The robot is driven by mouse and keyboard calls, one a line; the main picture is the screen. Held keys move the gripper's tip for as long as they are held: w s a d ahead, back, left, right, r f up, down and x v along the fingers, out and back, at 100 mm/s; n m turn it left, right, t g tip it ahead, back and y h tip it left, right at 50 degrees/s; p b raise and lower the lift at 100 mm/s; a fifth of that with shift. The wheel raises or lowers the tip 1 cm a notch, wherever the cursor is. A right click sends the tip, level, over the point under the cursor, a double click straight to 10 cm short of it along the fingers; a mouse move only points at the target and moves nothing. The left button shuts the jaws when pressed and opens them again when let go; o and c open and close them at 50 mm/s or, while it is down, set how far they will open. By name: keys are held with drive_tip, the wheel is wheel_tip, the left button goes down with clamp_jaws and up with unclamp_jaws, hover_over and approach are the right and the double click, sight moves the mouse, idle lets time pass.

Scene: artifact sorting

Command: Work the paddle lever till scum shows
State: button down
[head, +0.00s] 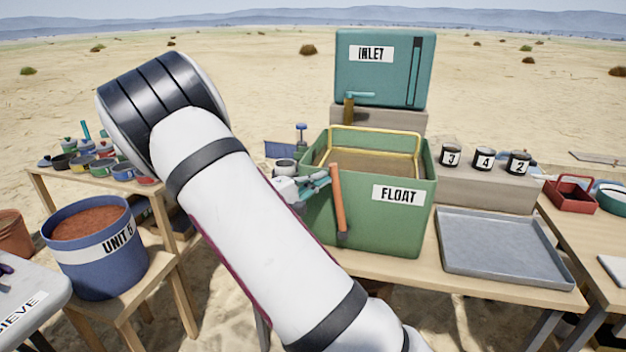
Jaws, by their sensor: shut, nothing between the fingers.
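The green FLOAT tank (397,225) stands on the wooden table. An orange lever (338,205) hangs almost upright on its front left side. Inside the tank is a brownish surface (372,165) with a yellow wire frame (375,130) above it; I cannot make out scum on it. My gripper (321,183) is shut and empty at the tank's left front. Its fingertips are right beside the lever's upper part; I cannot tell whether they touch it. My white arm hides the area left of and below the gripper.
A teal INLET tank (384,68) with a spout stands behind. A grey tray (503,250) lies right of the FLOAT tank, below numbered cups (484,160). A red carrier (572,196) stands far right. A blue UNIT bucket (93,265) stands left.

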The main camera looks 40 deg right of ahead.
drive_tip(key=s+d+m+y, duration=0.1)
drive_tip(key=s, duration=0.1)
drive_tip(key=s+d+r+m, duration=0.1)
drive_tip(key=s+d, duration=0.1)
drive_tip(key=s+d+m+y, duration=0.1)
drive_tip(key=s+d, duration=0.1)
drive_tip(key=shift+s+r+m+y, duration=0.1)
drive_tip(key=shift+r+m+y, duration=0.05)
drive_tip(key=shift+m+y, duration=0.2)
drive_tip(key=shift+s+d+m+y+b, duration=0.5)
drive_tip(key=shift+s+d+m, duration=0.2)
drive_tip(key=shift+s, duration=0.3)
drive_tip(key=shift+w+a, duration=0.15)
drive_tip(key=shift+w, duration=0.05)
drive_tip(key=w+p+v, duration=0.1)
drive_tip(key=v, duration=1.1)
drive_tip(key=shift+w+a+r, duration=0.25)
drive_tip(key=shift+w+a, duration=0.05)
drive_tip(key=shift+w, duration=0.15)
